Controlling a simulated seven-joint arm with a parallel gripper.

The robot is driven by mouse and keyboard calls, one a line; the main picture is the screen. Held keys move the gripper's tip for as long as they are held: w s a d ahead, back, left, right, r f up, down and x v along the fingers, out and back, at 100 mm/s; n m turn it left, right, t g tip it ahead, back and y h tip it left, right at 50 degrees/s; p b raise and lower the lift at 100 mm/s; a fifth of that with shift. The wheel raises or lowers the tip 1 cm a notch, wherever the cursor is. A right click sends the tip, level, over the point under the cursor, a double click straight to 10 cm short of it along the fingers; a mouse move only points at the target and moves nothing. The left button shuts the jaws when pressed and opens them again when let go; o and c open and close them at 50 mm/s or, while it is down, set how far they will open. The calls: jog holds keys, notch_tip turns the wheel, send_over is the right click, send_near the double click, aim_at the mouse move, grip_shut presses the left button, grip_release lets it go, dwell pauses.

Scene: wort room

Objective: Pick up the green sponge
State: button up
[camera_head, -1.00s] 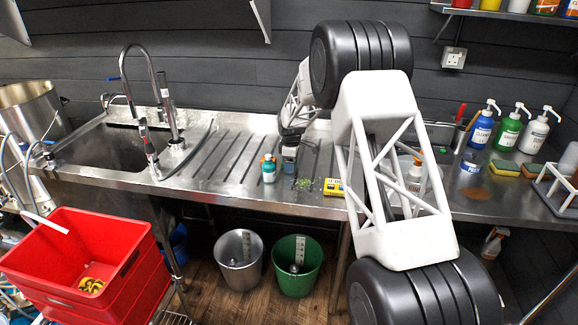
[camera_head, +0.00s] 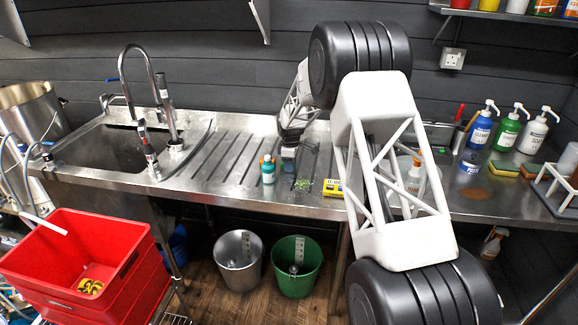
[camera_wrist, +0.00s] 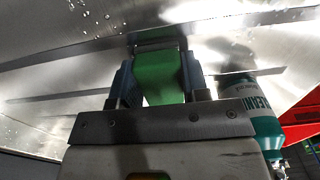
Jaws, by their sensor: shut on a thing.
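The green sponge (camera_wrist: 160,76) shows in the wrist view between the two fingers of my gripper (camera_wrist: 158,68), which is shut on it. The sponge's far end is close to the steel surface; I cannot tell whether it touches it. In the head view my gripper (camera_head: 288,162) is low over the ribbed steel drainer (camera_head: 225,155), right of the sink. The sponge cannot be made out there.
A teal-and-white bottle (camera_head: 268,171) stands just left of my gripper; it also shows in the wrist view (camera_wrist: 262,118). Green bits (camera_head: 303,184) and a yellow box (camera_head: 333,188) lie to the right. Pump bottles (camera_head: 507,130) and other sponges (camera_head: 505,168) stand far right.

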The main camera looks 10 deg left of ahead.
jog(key=shift+r, duration=0.15)
jog(key=shift+r, duration=1.5)
jog(key=shift+s+d+r, duration=0.1)
jog(key=shift+s+r, duration=0.05)
jog(key=shift+s, duration=0.05)
jog(key=s+d, duration=0.1)
jog(key=s, duration=0.4)
jog(key=s+d+r, duration=0.1)
jog(key=s+d, duration=0.1)
jog(key=s, duration=0.2)
jog(key=s+d, duration=0.2)
jog(key=s, duration=0.3)
jog(key=shift+s+d+r, duration=0.2)
jog(key=shift+s+d, duration=0.05)
jog(key=shift+s, duration=0.05)
